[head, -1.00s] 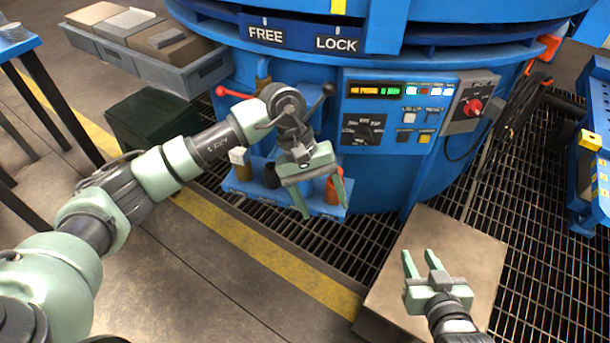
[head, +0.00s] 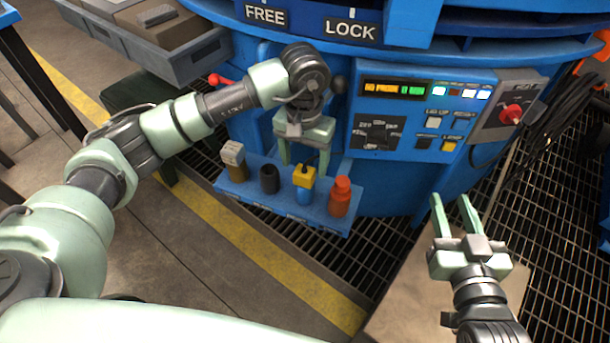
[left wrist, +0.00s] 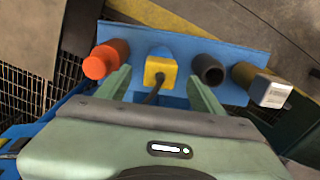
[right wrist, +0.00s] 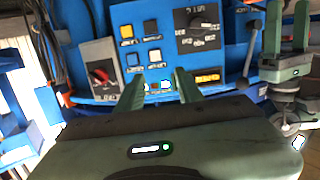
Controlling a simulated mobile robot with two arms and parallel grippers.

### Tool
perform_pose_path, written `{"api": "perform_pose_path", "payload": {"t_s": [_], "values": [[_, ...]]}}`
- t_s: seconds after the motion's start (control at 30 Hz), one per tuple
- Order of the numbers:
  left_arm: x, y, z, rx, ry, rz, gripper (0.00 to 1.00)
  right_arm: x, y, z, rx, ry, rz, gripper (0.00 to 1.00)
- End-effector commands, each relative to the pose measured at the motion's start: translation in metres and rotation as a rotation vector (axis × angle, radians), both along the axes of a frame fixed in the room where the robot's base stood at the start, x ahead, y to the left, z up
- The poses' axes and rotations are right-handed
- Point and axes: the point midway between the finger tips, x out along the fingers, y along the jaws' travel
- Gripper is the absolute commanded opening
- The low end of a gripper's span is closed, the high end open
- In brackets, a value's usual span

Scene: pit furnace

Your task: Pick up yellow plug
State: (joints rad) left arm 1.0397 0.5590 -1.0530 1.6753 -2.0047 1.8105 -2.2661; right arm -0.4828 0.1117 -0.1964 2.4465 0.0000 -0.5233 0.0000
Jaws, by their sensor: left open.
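The yellow plug (head: 304,177) is a yellow block on a blue body. It stands on a small blue shelf (head: 235,190) on the furnace's side, between a black socket and an orange bottle-like piece. My left gripper (head: 304,170) is open just behind and above the plug, fingers pointing down. In the left wrist view the plug (left wrist: 160,70) shows ahead, between the two fingertips (left wrist: 160,85), with a dark cable or stem toward me. I cannot tell whether the fingers touch it. My right gripper (head: 455,205) is open and empty in front of the control panel.
On the shelf also stand an orange piece (head: 341,197), a black cylinder (head: 269,179) and a white-topped brown piece (head: 233,158). The control panel (head: 425,115) is to the right. A red-knobbed lever (head: 214,80) is at left. Floor grating lies below.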

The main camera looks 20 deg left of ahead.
Motion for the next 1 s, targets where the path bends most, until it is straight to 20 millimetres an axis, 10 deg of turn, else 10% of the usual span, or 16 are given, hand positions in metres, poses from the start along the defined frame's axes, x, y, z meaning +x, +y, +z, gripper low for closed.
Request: {"api": "perform_pose_path", "payload": {"t_s": [0.3,0.6,0.87,1.0], "values": [[0.002,0.001,-0.040,-0.002,0.002,0.002,0.67,0.004,0.009,0.049,0.066,-0.258,0.017,0.36],[0.003,0.000,-0.043,-0.002,0.000,0.002,0.67,0.004,0.009,0.057,0.075,-0.290,0.018,0.36],[0.003,0.000,-0.043,-0.002,0.000,0.002,0.01,0.004,0.009,0.057,0.075,-0.288,0.018,0.36],[0.003,0.000,-0.042,-0.002,0.000,0.002,0.00,0.004,0.009,0.057,0.075,-0.289,0.018,0.36]]}}
